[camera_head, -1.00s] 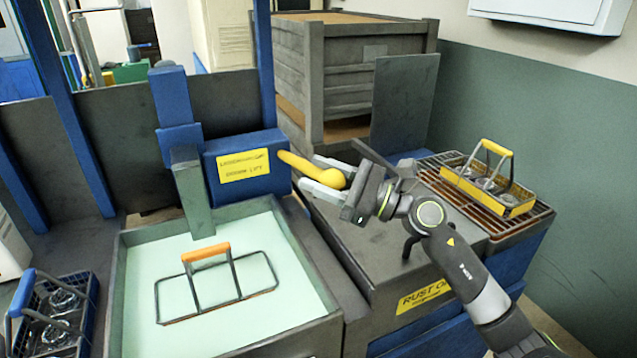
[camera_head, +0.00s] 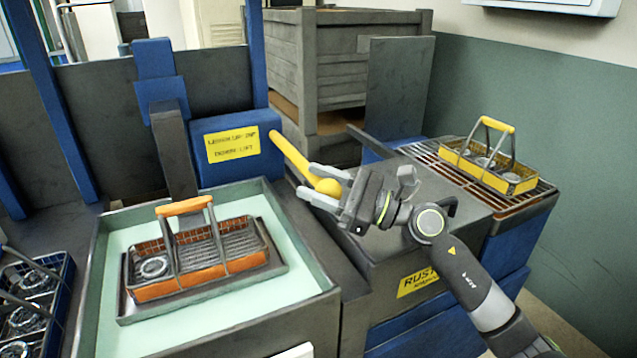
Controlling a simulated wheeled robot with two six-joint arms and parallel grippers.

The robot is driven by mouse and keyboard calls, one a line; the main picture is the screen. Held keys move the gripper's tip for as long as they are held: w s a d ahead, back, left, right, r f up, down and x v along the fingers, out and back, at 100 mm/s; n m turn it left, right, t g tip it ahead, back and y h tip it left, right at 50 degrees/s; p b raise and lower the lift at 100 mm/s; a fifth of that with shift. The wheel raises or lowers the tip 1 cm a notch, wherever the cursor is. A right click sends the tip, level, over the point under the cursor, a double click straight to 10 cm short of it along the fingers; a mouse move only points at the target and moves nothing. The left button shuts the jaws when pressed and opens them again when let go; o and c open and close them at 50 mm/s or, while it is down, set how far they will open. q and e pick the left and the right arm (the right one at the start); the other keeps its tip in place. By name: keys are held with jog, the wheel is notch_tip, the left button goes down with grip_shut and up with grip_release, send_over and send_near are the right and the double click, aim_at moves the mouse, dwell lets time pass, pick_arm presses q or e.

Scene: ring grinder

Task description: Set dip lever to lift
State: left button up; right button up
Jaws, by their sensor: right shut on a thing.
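The dip lever (camera_head: 296,155) is a yellow rod with a round knob, sticking out from a blue box (camera_head: 205,178) with a yellow sign. It slopes down to the right. The sign (camera_head: 232,145) appears to read lever up dip, down lift. My right gripper (camera_head: 322,192) is shut on the lever's knob at its lower end. An orange basket (camera_head: 190,275) with an orange handle sits on a grey platform (camera_head: 275,268) in the tank (camera_head: 325,312), above the pale green liquid (camera_head: 115,250). A ring part (camera_head: 153,266) shows inside the basket. My left gripper is out of view.
A yellow basket (camera_head: 490,168) with several parts stands on a grated rack (camera_head: 525,200) at the right. A blue basket (camera_head: 60,290) with ring parts is at the left edge. A large grey crate (camera_head: 345,60) stands behind.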

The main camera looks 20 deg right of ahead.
jog(key=shift+f, duration=0.15)
jog(key=o, duration=1.3)
jog(key=shift+o, duration=0.2)
